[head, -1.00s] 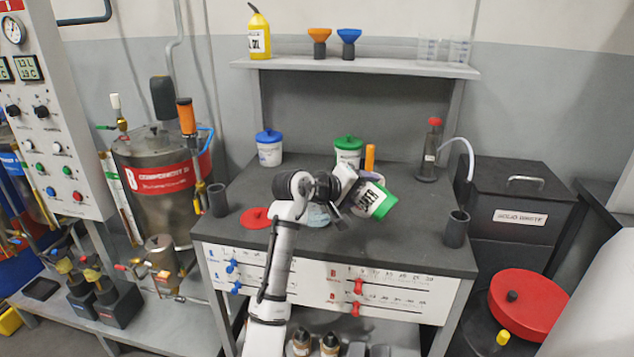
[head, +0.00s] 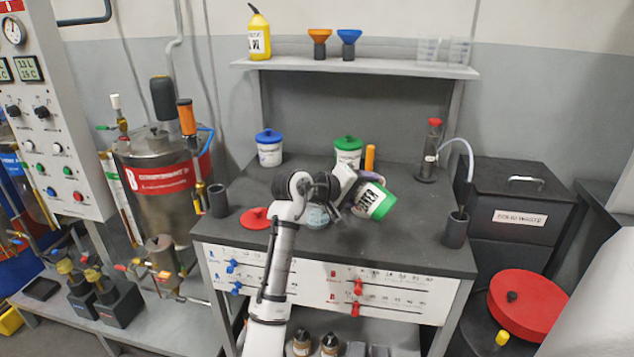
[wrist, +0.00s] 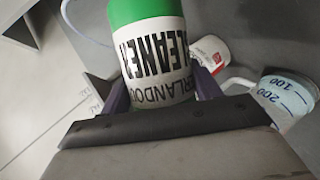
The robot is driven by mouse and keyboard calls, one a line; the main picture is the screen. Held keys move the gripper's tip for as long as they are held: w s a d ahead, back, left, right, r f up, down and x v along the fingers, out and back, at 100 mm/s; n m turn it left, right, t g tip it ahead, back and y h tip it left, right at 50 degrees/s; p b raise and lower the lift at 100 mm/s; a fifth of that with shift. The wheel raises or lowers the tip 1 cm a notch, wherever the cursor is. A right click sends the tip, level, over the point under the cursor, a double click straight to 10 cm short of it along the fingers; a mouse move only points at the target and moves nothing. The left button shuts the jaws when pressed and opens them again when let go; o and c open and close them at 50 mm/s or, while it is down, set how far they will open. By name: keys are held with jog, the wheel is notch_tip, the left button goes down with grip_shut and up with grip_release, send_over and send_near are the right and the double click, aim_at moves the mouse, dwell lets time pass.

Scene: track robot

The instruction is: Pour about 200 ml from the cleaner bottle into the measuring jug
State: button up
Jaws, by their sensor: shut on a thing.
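The cleaner bottle (head: 371,200) is green with a white label. My gripper (wrist: 160,92) is shut on it, with a purple finger on each side in the wrist view. The bottle is held tilted above the bench, and its label reads "CLEANER" in the wrist view (wrist: 155,50). The measuring jug (head: 317,217) stands on the bench just left of the bottle, partly hidden by my arm. In the wrist view the jug (wrist: 288,98) shows blue 100 and 200 marks and a pale blue tint. The bottle's mouth and any stream are not clearly visible.
A blue-lidded tub (head: 269,150) and a green-lidded tub (head: 348,152) stand behind on the bench. A red lid-like disc (head: 256,218) lies left of the jug. A dark cup (head: 455,230) stands at the right edge. The bench between the bottle and this cup is clear.

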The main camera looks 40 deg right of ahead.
dwell(0.3)
jog(key=shift+w+r+n+g+p, duration=0.1)
jog(key=shift+r+n+g+p, duration=0.4)
jog(key=shift+p, duration=0.65)
dwell(3.0)
jog(key=shift+t, duration=0.3)
